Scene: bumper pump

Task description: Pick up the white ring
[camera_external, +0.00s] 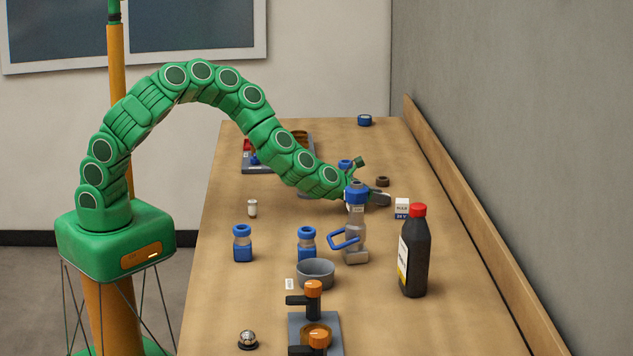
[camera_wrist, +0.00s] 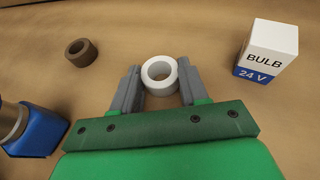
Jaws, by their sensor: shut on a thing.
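The white ring (camera_wrist: 161,88) sits between the two grey fingertips of my gripper (camera_wrist: 160,78) in the wrist view. A finger touches it on each side, and its hole faces the camera. The gripper is shut on it. The white ring is hidden there. I cannot tell whether the ring is off the table.
A brown ring (camera_wrist: 82,52) lies left of the gripper and a bulb box (camera_wrist: 267,50) stands to its right. A black bottle with a red cap (camera_external: 414,255) stands nearer. Small blue bottles (camera_external: 307,246), a grey bowl (camera_external: 315,274) and a wall at right are around.

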